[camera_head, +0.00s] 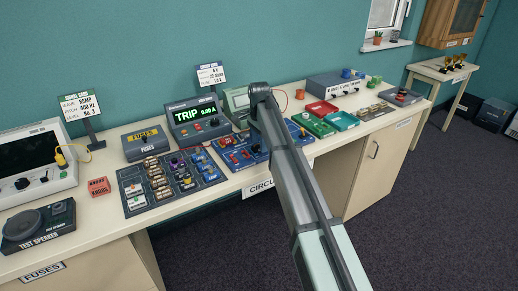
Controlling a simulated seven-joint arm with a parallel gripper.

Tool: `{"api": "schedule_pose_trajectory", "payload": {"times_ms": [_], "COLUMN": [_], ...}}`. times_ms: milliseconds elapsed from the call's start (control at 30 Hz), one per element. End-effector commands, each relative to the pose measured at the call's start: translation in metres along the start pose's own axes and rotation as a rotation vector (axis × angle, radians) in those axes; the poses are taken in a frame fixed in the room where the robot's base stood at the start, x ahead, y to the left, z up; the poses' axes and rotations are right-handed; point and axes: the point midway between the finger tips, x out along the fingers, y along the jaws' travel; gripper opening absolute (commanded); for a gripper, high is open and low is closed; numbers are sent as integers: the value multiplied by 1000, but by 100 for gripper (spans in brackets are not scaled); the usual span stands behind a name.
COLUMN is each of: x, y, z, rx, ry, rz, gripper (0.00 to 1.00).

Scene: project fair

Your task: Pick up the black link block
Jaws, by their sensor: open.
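I cannot pick out the black link block for certain; the small parts on the boards are too small to tell apart. A dark board (139,206) with several small blocks and coloured parts lies left of my arm. A blue board (222,157) with red and dark parts lies behind my arm and is partly covered by it. My arm reaches from the bottom right up over the bench, its bend above the blue board. My gripper does not show; the arm seems to hide it.
Right of my arm are red (321,108), green (313,125) and teal (343,121) trays. Sign stands are at the back.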

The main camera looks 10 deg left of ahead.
Motion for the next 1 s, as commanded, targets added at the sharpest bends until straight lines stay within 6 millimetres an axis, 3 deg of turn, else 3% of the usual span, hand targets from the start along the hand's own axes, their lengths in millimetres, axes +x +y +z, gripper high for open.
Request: {"api": "schedule_pose_trajectory", "payload": {"times_ms": [333, 900, 1000], "x": [9, 9, 9], "y": [0, 0, 0], "z": [0, 0, 0], "rx": [0, 0, 0], "ry": [0, 0, 0], "rz": [-1, -1, -1], "gripper": [60, 5, 1]}}
